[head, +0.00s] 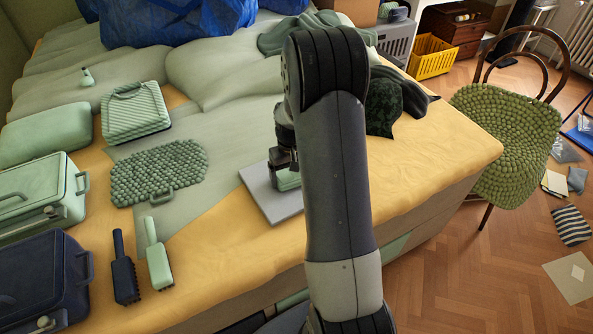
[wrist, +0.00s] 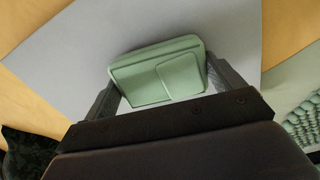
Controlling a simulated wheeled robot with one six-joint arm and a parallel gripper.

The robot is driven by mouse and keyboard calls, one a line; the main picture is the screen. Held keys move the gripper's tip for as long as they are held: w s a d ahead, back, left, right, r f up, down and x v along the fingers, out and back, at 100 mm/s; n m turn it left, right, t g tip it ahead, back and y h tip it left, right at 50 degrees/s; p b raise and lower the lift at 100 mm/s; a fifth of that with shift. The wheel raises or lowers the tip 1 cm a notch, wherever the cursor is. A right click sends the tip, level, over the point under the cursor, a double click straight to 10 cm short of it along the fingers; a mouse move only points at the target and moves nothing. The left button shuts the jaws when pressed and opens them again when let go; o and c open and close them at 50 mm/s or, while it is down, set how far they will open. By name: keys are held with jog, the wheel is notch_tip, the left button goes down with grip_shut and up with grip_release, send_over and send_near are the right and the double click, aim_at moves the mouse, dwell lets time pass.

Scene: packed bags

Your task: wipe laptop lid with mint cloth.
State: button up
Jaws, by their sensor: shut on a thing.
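The laptop is a flat grey slab (head: 273,206) with its lid closed, lying on the bed partly behind my arm in the head view. Its smooth lid (wrist: 90,45) fills much of the wrist view. The mint cloth (wrist: 158,74) looks like a folded block. My gripper (wrist: 165,85) is shut on it, with one finger on each side. In the head view a small part of the cloth (head: 289,182) shows below my gripper (head: 284,165), over the lid. I cannot tell whether the cloth touches the lid.
Left on the bed are a green knobbly mat (head: 158,175), a ribbed green case (head: 135,112), two brushes (head: 124,268) (head: 157,255) and a dark blue case (head: 40,280). Dark cloth (head: 385,103) lies behind my arm. A chair (head: 507,130) stands at right.

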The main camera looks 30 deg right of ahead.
jog(key=shift+a, duration=1.25)
jog(key=shift+w, duration=0.1)
jog(key=shift+d+f, duration=0.2)
jog(key=shift+d, duration=2.15)
jog(key=shift+w+d+r+p, duration=0.1)
jog(key=shift+w+d+p, duration=0.1)
jog(key=shift+d, duration=1.65)
jog(key=shift+w+d+r+p, duration=0.1)
jog(key=shift+w+d+p, duration=0.05)
jog(key=shift+d, duration=1.7)
jog(key=shift+f, duration=0.15)
jog(key=shift+s+a+f+b, duration=0.15)
jog(key=shift+a+b, duration=0.05)
jog(key=shift+a, duration=1.05)
jog(key=shift+s+a+f+b, duration=0.1)
jog(key=shift+s+a+b, duration=0.05)
jog(key=shift+a, duration=1.1)
jog(key=shift+s+a+r, duration=0.1)
jog(key=shift+a, duration=1.75)
jog(key=shift+s+a+r, duration=0.1)
jog(key=shift+a, duration=1.7)
